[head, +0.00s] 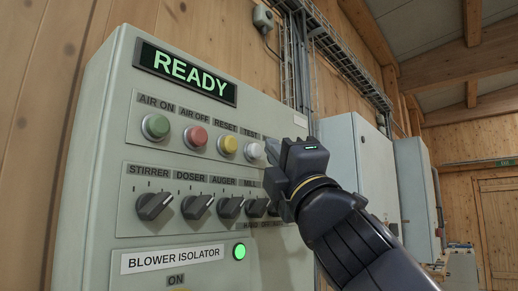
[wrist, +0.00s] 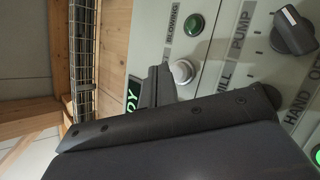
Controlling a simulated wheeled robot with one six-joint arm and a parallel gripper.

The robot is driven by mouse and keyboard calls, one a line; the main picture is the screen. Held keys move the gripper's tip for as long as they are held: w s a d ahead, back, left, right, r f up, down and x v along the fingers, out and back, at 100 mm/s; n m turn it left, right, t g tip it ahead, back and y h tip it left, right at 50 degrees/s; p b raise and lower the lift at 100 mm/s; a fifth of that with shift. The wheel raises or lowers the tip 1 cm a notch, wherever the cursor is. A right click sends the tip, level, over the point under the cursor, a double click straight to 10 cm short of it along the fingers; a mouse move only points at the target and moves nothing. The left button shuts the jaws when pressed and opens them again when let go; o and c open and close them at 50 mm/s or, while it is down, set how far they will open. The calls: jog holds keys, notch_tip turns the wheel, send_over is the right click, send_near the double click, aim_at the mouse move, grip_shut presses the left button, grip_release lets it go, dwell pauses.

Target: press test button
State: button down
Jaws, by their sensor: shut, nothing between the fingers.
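The test button is a round white button (head: 254,151) under the TEST label, at the right of the top row on the grey panel (head: 90,200) in the head view. In the wrist view the white button (wrist: 183,72) sits just right of the finger end. My gripper (head: 270,151) is shut and empty, with its tip just right of the button in the head view. In the wrist view my gripper (wrist: 159,82) partly covers the panel beside the button. I cannot tell whether the tip touches the panel or the button. The display (head: 187,71) reads READY.
Green (head: 156,126), red (head: 196,137) and yellow (head: 228,145) buttons sit left of the test button. A row of black knobs (head: 154,205) lies below. A dark green BLOWING lamp (wrist: 195,25) sits beyond it. A green lamp (head: 239,251) is lit lower down.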

jog(key=s+d+p, duration=0.1)
jog(key=d, duration=0.1)
jog(key=s+d+p, duration=0.2)
dwell(0.6)
dwell(0.5)
jog(key=s+d+p, duration=0.2)
jog(key=d, duration=0.1)
jog(key=shift+s, duration=0.15)
dwell(0.6)
jog(key=shift+a, duration=0.15)
